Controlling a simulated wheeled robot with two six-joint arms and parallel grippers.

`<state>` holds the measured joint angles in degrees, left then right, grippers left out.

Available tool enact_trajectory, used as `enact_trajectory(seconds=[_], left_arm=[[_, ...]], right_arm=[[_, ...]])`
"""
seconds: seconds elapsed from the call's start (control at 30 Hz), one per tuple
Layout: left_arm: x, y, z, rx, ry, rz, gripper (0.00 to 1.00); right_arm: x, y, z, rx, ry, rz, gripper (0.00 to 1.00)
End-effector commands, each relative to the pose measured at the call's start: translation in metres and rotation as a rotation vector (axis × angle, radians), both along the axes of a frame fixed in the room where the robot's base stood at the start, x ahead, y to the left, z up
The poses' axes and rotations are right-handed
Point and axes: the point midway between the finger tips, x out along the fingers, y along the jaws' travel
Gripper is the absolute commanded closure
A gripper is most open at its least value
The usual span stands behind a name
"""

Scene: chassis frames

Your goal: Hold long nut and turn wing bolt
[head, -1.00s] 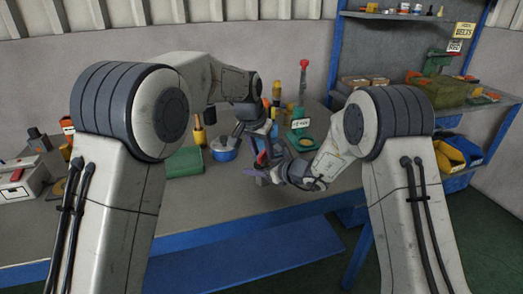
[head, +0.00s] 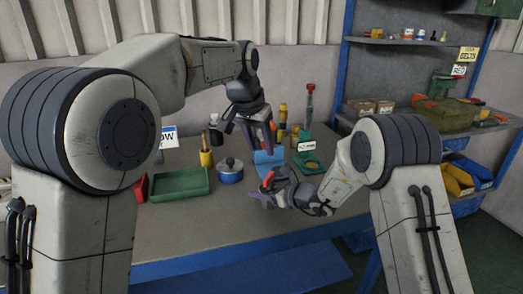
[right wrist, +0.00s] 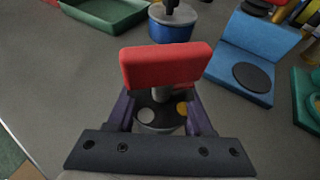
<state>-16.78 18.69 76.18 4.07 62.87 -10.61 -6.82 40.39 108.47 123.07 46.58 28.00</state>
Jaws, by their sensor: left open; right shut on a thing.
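The wing bolt has a broad red head (right wrist: 165,65) on a grey metal shaft and stands upright in the right wrist view. It shows as a small red piece (head: 268,180) in the head view. Below it, the dark round long nut (right wrist: 158,118) sits between the purple fingers of my right gripper (right wrist: 162,110), which is shut on it. In the head view, my right gripper (head: 263,197) is low over the bench. My left gripper (head: 260,137) is open, points down and is apart from the bolt, above and behind it. How deep the bolt sits in the nut is hidden.
A blue stand (head: 268,160) with a black disc is just behind the bolt. A blue lidded pot (head: 231,177) and a green tray (head: 180,184) lie to the left. A green fixture (head: 308,163) and upright tools are behind. The bench front is clear.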

Motion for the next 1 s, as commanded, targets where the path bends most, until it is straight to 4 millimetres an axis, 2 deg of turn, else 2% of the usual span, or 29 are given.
enact_trajectory(seconds=[0.23,0.27,0.33,0.37,0.77,1.0], left_arm=[[0.000,0.000,0.000,0.000,0.000,0.000,0.54],[0.000,0.000,0.000,0.000,0.000,0.000,0.54],[0.000,0.000,0.000,0.000,0.000,0.000,0.54],[0.000,0.000,0.000,0.000,0.000,0.000,0.54],[0.000,0.000,-0.001,0.000,0.000,0.000,0.54],[0.000,0.000,0.000,0.000,0.000,0.000,0.54]], right_arm=[[0.000,0.000,-0.001,0.000,0.001,0.001,1.00],[0.000,0.000,-0.001,0.000,0.001,0.001,0.45],[0.000,0.000,0.000,0.000,0.001,0.001,0.18],[0.000,0.000,0.000,0.000,0.001,0.001,0.14],[-0.004,-0.005,0.003,0.000,0.000,-0.001,0.14],[-0.031,-0.037,0.021,0.001,-0.002,-0.004,0.14]])
